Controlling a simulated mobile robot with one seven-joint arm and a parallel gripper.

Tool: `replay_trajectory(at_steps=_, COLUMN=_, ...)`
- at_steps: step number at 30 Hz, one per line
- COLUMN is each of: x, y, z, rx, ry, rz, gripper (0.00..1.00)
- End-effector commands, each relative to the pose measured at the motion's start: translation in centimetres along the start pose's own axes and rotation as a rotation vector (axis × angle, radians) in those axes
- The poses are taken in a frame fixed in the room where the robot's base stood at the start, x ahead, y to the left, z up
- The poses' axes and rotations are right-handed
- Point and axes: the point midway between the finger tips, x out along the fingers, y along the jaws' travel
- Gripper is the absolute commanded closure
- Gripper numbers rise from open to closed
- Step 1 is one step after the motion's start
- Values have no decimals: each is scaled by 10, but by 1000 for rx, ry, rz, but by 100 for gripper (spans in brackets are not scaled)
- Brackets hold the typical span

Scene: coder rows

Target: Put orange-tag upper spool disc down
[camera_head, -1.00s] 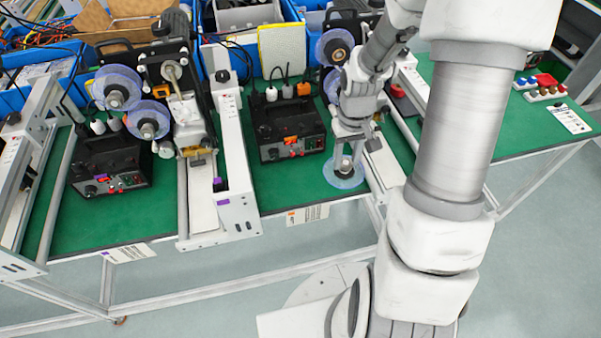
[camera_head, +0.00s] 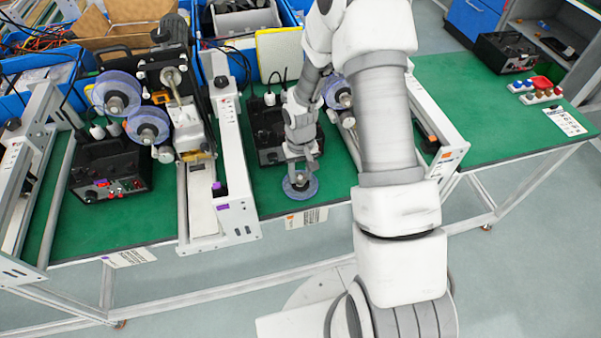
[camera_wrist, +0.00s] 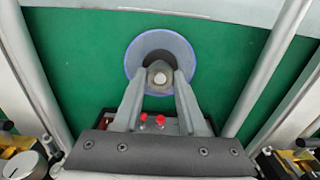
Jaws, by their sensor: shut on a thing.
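No orange tag shows on the disc itself; an orange-marked label (camera_head: 306,217) hangs at the table edge below.
A white frame rail (camera_head: 234,170) stands left of the disc, and another white rail with an orange mark (camera_head: 440,135) stands to the right. Two more spool discs hang on the left machine (camera_head: 148,125). Green table (camera_head: 335,165) is free beside the disc.

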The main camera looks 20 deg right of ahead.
Motion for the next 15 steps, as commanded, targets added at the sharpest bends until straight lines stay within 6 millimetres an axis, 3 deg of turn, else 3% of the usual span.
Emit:
replay_trajectory(at_steps=12, x=7, y=0, z=0, rx=0, ry=1, rz=0, gripper=100)
replay_trajectory(at_steps=13, x=5, y=0, z=0, rx=0, ry=1, rz=0, gripper=54)
replay_trajectory(at_steps=15, x=5, y=0, z=0, rx=0, ry=1, rz=0, gripper=41)
